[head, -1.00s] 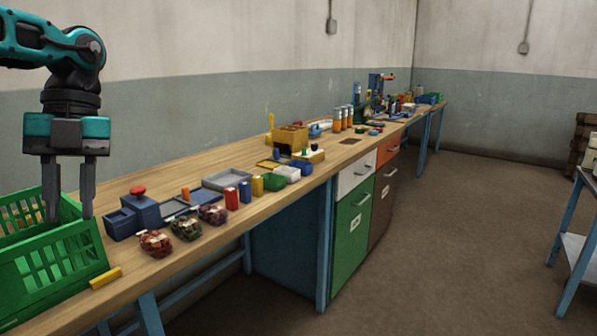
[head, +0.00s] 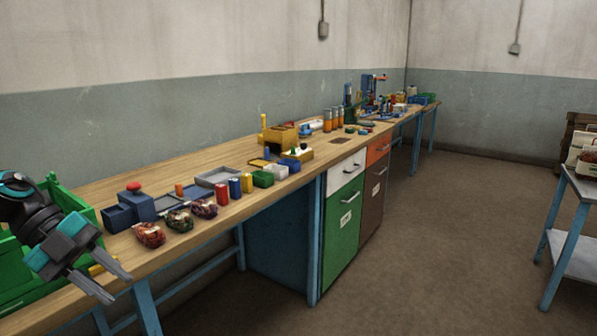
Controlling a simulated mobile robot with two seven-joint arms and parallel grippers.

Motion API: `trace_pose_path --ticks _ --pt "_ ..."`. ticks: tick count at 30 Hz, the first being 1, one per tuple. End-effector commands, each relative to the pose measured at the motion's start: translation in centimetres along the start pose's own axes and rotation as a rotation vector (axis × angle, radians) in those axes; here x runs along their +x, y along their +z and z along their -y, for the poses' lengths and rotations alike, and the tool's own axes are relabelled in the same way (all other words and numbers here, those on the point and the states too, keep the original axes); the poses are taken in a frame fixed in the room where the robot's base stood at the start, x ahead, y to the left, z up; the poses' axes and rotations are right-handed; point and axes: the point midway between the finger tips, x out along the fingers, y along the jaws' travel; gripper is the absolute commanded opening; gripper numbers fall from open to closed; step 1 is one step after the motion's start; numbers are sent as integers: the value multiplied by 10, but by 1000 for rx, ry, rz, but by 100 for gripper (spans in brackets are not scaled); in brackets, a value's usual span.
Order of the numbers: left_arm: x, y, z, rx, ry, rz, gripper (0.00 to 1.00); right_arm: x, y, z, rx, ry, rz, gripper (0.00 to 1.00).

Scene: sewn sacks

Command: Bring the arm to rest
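My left gripper (head: 117,286) is at the lower left of the head view, tilted with its two fingers pointing down and to the right. The fingers are apart and nothing shows between them. It is in front of the green crate (head: 70,200) and close to the bench's front edge. My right gripper is not in view.
The long wooden workbench (head: 232,219) runs away to the back right. Several small filled sacks (head: 150,234) lie near its front edge, beside a blue box (head: 137,205) with a red knob. A side table (head: 583,186) stands at the right. The floor (head: 430,250) between is clear.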

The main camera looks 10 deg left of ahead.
Motion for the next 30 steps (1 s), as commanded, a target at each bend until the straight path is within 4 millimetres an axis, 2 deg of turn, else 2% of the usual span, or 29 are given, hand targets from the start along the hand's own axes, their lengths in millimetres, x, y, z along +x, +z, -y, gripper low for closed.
trace_pose_path --ticks 1,9,18,23,30 --pt "13 6 -7 -27 -105 -20 31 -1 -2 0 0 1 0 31" --pt "75 37 -32 -214 -581 -4 31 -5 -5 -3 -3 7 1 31" --pt "149 53 -72 -580 -956 109 31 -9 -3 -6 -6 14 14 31" --pt "197 47 -95 -831 -1065 180 31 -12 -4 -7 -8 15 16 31" --pt "274 12 -120 -1224 -1092 246 31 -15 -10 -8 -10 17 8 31"
